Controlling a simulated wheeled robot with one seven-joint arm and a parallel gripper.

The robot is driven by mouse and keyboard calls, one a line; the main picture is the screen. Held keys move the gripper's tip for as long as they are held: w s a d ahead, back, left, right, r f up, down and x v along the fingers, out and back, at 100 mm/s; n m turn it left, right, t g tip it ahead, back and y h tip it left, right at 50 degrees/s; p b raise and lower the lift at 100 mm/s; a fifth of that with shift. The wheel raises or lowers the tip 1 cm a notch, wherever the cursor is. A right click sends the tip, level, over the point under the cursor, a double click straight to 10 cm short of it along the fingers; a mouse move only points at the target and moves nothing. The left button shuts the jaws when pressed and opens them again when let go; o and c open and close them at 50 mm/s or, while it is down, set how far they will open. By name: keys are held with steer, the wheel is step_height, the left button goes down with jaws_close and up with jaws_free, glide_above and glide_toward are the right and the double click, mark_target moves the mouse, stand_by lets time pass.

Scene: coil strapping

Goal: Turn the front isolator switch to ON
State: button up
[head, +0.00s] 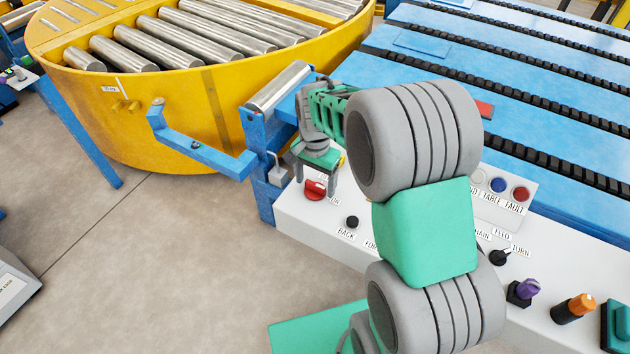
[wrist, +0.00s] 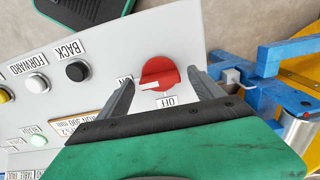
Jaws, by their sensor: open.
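The front isolator switch is a red rotary knob (wrist: 160,72) on the pale control panel. Its white pointer mark lies on the knob's left side in the wrist view, toward the partly hidden ON label (wrist: 125,80). The OFF label (wrist: 168,101) is below the knob there. In the head view, the knob (head: 314,190) is at the panel's far left end. My gripper (wrist: 160,76) is open, with one finger on each side of the knob and a visible gap to each. It also shows above the knob in the head view (head: 316,192).
Black BACK button (wrist: 77,71) and FORWARD button (wrist: 37,83) sit beside the switch. A blue frame with a padlock-like grey block (head: 279,172) stands close left of the panel. The yellow roller turntable (head: 180,120) is behind. Other knobs line the panel's right.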

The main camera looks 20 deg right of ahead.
mark_target(315, 184)
step_height(315, 184, up, 8)
steer(key=shift+f+b, duration=0.1)
steer(key=shift+b, duration=0.3)
stand_by(0.3)
